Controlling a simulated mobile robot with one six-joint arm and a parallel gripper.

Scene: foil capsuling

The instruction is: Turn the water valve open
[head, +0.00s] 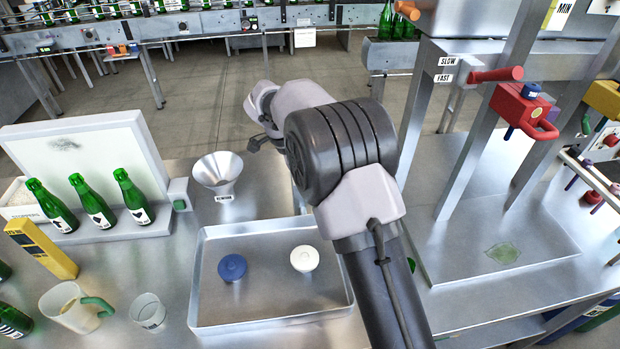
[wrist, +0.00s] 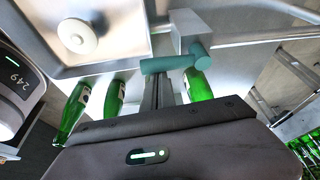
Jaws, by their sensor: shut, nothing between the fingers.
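In the wrist view a teal bar handle (wrist: 176,64) sits on a square metal block (wrist: 188,30) next to a steel tray; it looks like the water valve. The handle lies across the picture, slightly tilted. My gripper (wrist: 160,84) is shut and empty, its fingers close to the handle's lower side. I cannot tell whether they touch it. In the head view my arm covers the area right of the tray, and I cannot make out the valve or the fingertips there.
Green bottles (wrist: 114,97) show near the fingers in the wrist view. A metal stand with a red handle (head: 495,75) rises on the right.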

